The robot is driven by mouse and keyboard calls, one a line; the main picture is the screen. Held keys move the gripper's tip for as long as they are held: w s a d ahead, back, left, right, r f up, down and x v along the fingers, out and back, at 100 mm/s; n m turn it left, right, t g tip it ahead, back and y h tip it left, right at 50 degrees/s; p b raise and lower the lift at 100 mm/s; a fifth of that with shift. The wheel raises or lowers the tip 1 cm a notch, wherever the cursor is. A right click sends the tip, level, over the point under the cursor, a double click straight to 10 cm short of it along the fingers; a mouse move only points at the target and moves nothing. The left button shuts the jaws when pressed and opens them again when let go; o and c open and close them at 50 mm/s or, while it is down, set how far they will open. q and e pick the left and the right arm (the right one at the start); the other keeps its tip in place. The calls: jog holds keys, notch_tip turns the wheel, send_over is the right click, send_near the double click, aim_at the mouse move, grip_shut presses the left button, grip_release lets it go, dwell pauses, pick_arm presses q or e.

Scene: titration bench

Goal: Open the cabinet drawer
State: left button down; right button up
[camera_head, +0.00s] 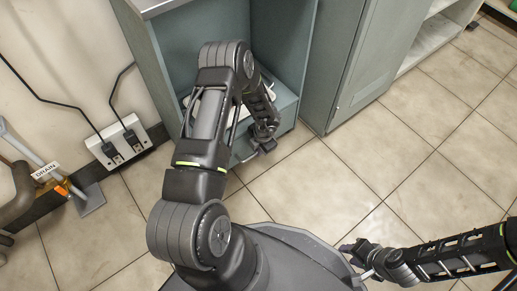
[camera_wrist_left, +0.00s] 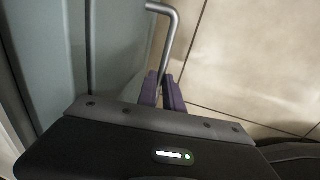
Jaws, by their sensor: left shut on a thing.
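The grey-green cabinet (camera_head: 163,62) stands at the top centre of the head view, with an open compartment above its drawer front (camera_head: 287,119). My left arm covers much of the front. A metal bar handle (camera_wrist_left: 169,38) shows in the left wrist view, and part of it shows low on the front in the head view (camera_head: 243,157). My left gripper (camera_head: 264,147) is at this handle; in the left wrist view its purple fingers (camera_wrist_left: 162,90) are shut on the bar. How far the drawer stands out is hard to tell. My right gripper (camera_head: 352,258) is low over the floor, its jaw opening unclear.
A grey cabinet door (camera_head: 372,55) is right of the compartment, with white shelving (camera_head: 432,38) beyond. A wall socket (camera_head: 118,145) with two black plugs and a pipe labelled DRAIN (camera_head: 46,170) are at left. Tiled floor (camera_head: 400,150) is clear at right.

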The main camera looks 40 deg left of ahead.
pick_arm(q)
jog(key=s+d, duration=0.3)
jog(key=d, duration=0.6)
jog(key=s+d+b, duration=0.1)
jog(key=s+d, duration=0.2)
jog(key=d, duration=0.7)
jog(key=shift+d, duration=0.2)
jog(key=shift+w, duration=0.1)
jog(key=c, duration=1.5)
grip_release()
jog(key=shift+r, duration=0.1)
jog(key=r+p, duration=0.1)
jog(key=r, duration=0.1)
jog(key=d+r+p, duration=0.1)
jog(key=r, duration=0.2)
jog(key=r+p, duration=0.2)
jog(key=shift+s+d+r, duration=0.2)
jog(key=shift+r, duration=0.05)
